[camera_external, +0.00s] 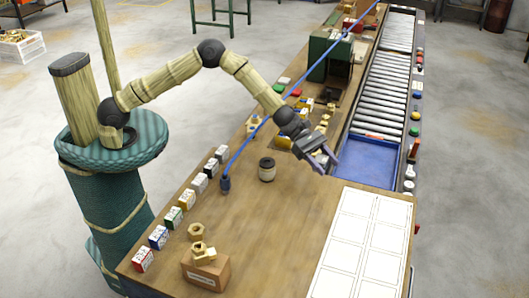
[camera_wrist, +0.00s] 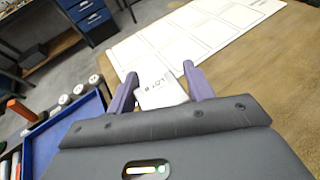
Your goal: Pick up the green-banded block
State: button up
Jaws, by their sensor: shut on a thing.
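My gripper (camera_external: 325,165) is above the bench at the near end of the blue tray. In the wrist view, my gripper (camera_wrist: 160,74) has its purple fingers on either side of a white block (camera_wrist: 162,94) with dark lettering. No green band shows on the visible face of this block. In the external view the held block cannot be made out. A white block with a green band (camera_external: 173,217) stands on the bench in the row along its left edge, well away from my gripper.
A blue cable (camera_external: 262,128) slants above the bench. A dark-lidded jar (camera_external: 267,172) stands mid-bench. The blue tray (camera_external: 370,158) and rollers lie right. A white gridded sheet (camera_external: 362,245) covers the front right. A cardboard box (camera_external: 205,272) with brass parts stands front left. The front middle is clear.

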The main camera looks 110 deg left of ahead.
jog(key=shift+r, duration=0.45)
